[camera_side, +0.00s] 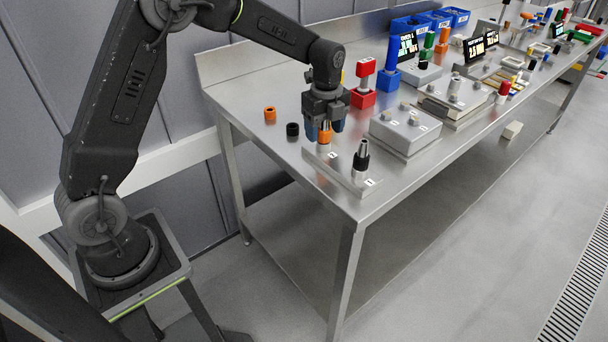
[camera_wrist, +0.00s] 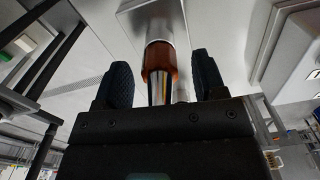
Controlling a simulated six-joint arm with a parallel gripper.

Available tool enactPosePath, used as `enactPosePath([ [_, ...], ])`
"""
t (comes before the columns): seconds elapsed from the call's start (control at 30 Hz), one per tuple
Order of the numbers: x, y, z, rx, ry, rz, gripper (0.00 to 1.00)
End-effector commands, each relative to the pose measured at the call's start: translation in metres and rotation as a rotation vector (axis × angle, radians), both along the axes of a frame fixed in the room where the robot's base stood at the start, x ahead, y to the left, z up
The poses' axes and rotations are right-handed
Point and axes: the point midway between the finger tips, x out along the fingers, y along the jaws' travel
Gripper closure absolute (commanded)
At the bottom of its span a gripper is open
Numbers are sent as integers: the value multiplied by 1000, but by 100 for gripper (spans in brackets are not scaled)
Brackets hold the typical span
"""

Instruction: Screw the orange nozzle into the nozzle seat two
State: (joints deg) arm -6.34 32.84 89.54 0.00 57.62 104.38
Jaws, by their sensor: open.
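The orange nozzle (camera_side: 325,137) stands upright at the rear position of the metal seat plate (camera_side: 346,180). In the wrist view its orange collar (camera_wrist: 158,62) sits against a metal cylinder, the nozzle seat (camera_wrist: 165,20), and its metal tip points towards my gripper. How tightly it is seated cannot be told. My gripper (camera_side: 324,130) is above and around the nozzle, pointing down. In the wrist view the blue fingers of my gripper (camera_wrist: 163,82) are open, with gaps on both sides of the nozzle. A black-collared nozzle (camera_side: 361,157) stands upright at the front position of the plate.
An orange ring (camera_side: 270,115) and a black ring (camera_side: 292,130) lie on the table left of my gripper. A grey box with knobs (camera_side: 404,132) is close on the right. A red block (camera_side: 363,97) and blue block (camera_side: 387,80) stand behind. The table's front edge is near the plate.

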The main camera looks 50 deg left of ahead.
Motion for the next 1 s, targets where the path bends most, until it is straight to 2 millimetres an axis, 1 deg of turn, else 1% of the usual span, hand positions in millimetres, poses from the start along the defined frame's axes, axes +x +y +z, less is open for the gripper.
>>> enactPosePath([
  [0.6,0,0,0,0,0,850,36],
  [0.7,0,0,0,0,0,933,36],
  [0.87,0,0,0,0,0,1004,36],
  [1.0,0,0,0,0,0,1180,36],
])
